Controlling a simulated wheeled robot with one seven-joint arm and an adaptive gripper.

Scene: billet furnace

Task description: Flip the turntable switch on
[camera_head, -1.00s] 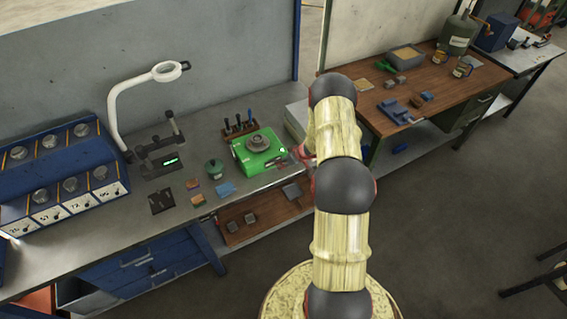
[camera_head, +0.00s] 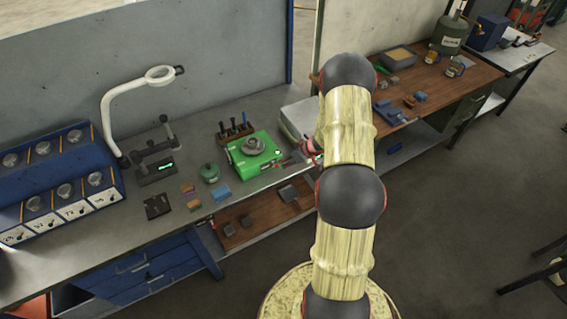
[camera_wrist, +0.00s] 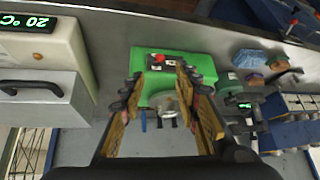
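The green turntable (camera_head: 243,163) stands near the front edge of the grey bench, with a round metal plate (camera_head: 256,145) on top. In the wrist view the green turntable (camera_wrist: 201,66) shows its panel side, with a red knob or button (camera_wrist: 158,58) on a dark panel; the switch position is too small to tell. My gripper (camera_wrist: 157,88) is open and empty in the wrist view. Its fingers appear on either side of the panel, and no contact shows. In the head view my gripper (camera_head: 308,150) is right of the turntable, partly hidden by my arm.
A screwdriver rack (camera_head: 236,130) stands behind the turntable. A pale box with a green display (camera_wrist: 30,24) is at left in the wrist view.

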